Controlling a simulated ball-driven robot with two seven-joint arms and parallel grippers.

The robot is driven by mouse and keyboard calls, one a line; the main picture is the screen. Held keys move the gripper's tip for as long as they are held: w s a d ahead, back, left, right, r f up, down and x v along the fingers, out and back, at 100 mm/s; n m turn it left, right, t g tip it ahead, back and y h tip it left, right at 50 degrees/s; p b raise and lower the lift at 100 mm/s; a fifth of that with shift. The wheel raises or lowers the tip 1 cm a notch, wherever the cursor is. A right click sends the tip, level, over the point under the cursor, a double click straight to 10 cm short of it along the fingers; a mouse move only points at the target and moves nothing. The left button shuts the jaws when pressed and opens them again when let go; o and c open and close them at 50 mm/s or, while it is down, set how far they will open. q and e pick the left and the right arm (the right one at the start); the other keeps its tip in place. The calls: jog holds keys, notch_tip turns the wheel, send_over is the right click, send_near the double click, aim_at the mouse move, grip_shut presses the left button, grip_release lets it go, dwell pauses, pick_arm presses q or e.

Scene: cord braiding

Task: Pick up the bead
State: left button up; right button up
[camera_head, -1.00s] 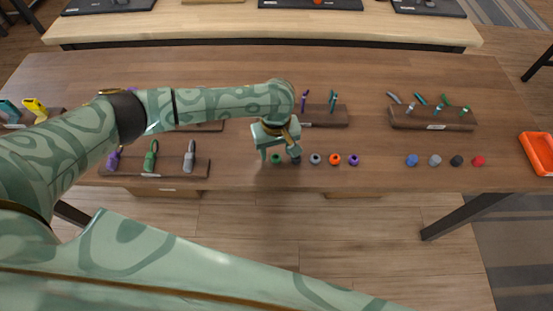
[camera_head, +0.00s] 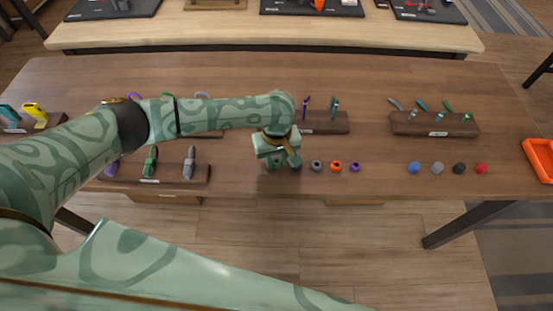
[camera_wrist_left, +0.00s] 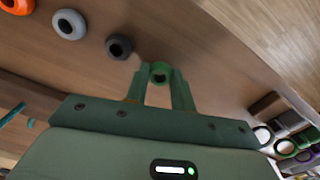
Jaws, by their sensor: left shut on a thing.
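My left gripper (camera_head: 279,162) is at the left end of a short row of ring-shaped beads on the near part of the table. In the left wrist view, its two fingers are shut on a green bead (camera_wrist_left: 160,72). In the head view the gripper largely covers this bead. A dark bead (camera_wrist_left: 119,47) lies beside it, then a grey bead (camera_wrist_left: 69,24) and an orange bead (camera_wrist_left: 17,6). The head view also shows a purple bead (camera_head: 355,167) at the row's right end. My right gripper is not in view.
Wooden holders (camera_head: 434,123) with tools stand behind, and another holder (camera_head: 165,173) is left of the gripper. An orange tray (camera_head: 540,160) sits at the right edge.

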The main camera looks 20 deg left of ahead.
pick_arm(q)
jog(key=s+d+r+p, duration=0.2)
jog(key=s+r+p, duration=0.8)
jog(key=s+r, duration=0.2)
jog(key=shift+s+d, duration=0.15)
jog(key=shift+s, duration=0.8)
jog(key=shift+r, duration=0.1)
